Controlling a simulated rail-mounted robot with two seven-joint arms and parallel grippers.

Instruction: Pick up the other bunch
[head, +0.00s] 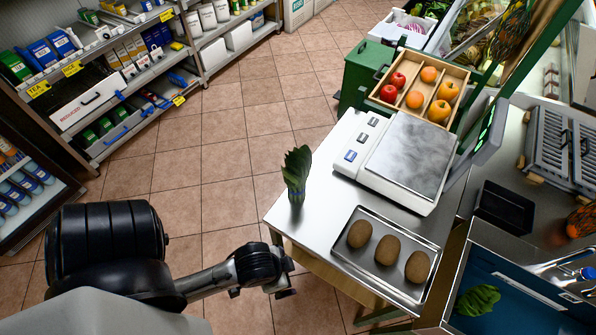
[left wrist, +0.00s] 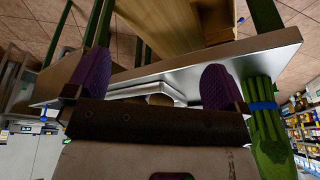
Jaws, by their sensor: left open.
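A green leafy bunch (head: 297,170) stands upright near the left edge of the steel table (head: 300,217) in the head view. In the left wrist view the bunch (left wrist: 265,130) shows at the right, with green stems and a blue band. A second leafy green thing (head: 478,300) lies in the blue-lined basin at the lower right. My left gripper (head: 284,272) is open and empty, beside the table's left edge and nearer me than the standing bunch. Its purple fingers (left wrist: 157,80) are apart, with the bunch outside them. My right gripper is not in view.
A steel tray (head: 345,257) with three brown oval items lies on the table. A white scale (head: 385,178) stands behind it, with a wooden crate (head: 459,76) of red and orange fruit beyond. Stocked shelves (head: 80,100) line the left. The tiled floor between is clear.

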